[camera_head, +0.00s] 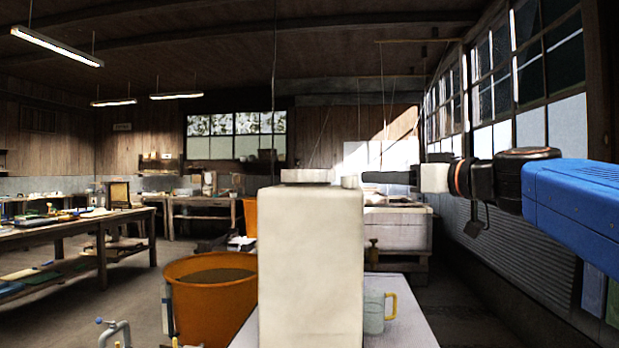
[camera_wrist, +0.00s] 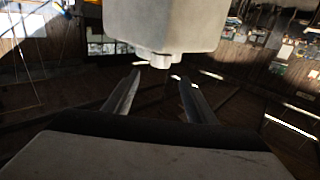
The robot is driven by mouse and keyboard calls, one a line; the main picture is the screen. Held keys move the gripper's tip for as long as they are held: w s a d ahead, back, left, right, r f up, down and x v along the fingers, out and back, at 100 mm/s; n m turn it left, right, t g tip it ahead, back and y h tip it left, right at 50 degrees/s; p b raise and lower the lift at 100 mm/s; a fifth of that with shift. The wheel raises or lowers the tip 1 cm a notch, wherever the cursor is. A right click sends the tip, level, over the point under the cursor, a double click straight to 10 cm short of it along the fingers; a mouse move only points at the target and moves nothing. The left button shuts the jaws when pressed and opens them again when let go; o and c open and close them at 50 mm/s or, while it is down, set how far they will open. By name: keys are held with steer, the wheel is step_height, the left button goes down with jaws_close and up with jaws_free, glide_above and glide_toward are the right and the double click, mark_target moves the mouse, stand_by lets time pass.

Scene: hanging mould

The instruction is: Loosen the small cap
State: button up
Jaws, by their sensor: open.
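A tall, pale, block-shaped mould (camera_head: 311,265) stands upright in front of me, with thin strings above it. A wide flat cap (camera_head: 307,176) and a small round cap (camera_head: 349,181) sit on its top, the small one at the right edge. My gripper (camera_head: 364,177) comes in level from the right, its tips just beside the small cap. In the wrist view the picture is upside down: the mould (camera_wrist: 170,22) hangs from the top and the small cap (camera_wrist: 160,61) lies ahead, between the lines of my two open fingers (camera_wrist: 158,76). Nothing is between the fingers.
The mould stands on a pale tabletop (camera_head: 408,325). A glass mug with a yellow handle (camera_head: 375,311) stands right of its base. An orange tub (camera_head: 211,300) is at left. A workbench (camera_head: 75,228) runs along the left, and a windowed wall (camera_head: 520,90) is at right.

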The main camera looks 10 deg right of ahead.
mark_target(350, 181)
steer(key=x, duration=1.4)
steer(key=shift+w+a, duration=0.2)
steer(key=shift+w, duration=0.05)
steer(key=c, duration=1)
